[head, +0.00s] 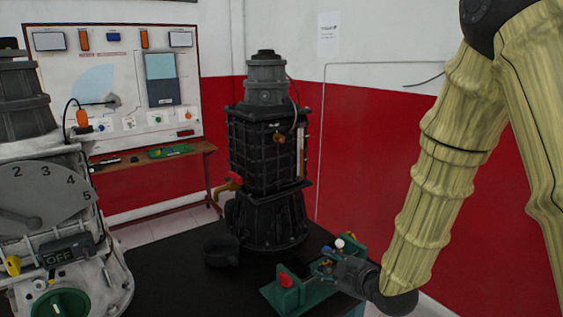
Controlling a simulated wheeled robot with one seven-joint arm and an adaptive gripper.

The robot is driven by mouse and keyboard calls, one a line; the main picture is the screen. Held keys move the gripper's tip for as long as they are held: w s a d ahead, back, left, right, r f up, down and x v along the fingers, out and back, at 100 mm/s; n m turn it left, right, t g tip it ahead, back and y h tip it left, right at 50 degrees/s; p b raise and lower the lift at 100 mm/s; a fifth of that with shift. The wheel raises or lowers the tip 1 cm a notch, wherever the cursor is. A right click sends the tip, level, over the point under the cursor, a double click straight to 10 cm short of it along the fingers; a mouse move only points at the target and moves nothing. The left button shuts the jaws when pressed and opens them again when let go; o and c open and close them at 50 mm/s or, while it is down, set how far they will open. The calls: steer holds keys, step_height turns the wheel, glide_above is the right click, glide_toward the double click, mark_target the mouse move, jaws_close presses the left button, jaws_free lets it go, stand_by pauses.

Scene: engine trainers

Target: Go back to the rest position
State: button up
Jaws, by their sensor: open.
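My arm comes down from the upper right in a pale yellow ribbed sleeve and ends in a dark wrist near the bottom of the head view. My gripper (332,266) is low over the right front part of the black table, pointing left. It is open. It is beside a green fixture (296,297) that carries a red knob (286,281) and a small white ball (339,243). The jaws are small and dark here, and I cannot tell whether they touch the fixture.
A tall black engine unit (264,160) stands on the table (165,275), with a dark round bowl (221,250) at its foot. A grey machine with a numbered dial (42,195) stands at the left. A panel board (120,85) is behind.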

steer(key=s+d+f+m+g+h+p, duration=0.1)
steer(key=s+d+f+m+g, duration=0.15)
steer(key=s+f, duration=0.4)
steer(key=s+d+f+m+g+h, duration=0.1)
steer(key=s+f+m+g, duration=0.2)
steer(key=f, duration=0.7)
steer(key=s+d+f+m+g+h+p, duration=0.1)
steer(key=s+d+f+m, duration=0.15)
steer(key=s+f, duration=0.5)
steer(key=s+d+f+m+g, duration=0.1)
steer(key=s+f+m, duration=0.1)
steer(key=s+f, duration=0.2)
steer(key=s+d+f+m+g+h, duration=0.1)
steer(key=s+f+m+g, duration=0.1)
steer(key=s, duration=0.9)
steer(key=s+d+f+m+g+h, duration=0.1)
steer(key=s+d+f+m+g, duration=0.1)
steer(key=s+f, duration=0.4)
steer(key=shift+s+f+m+p, duration=0.3)
steer(key=shift+s+m+p, duration=0.1)
steer(key=shift+s+m, duration=0.55)
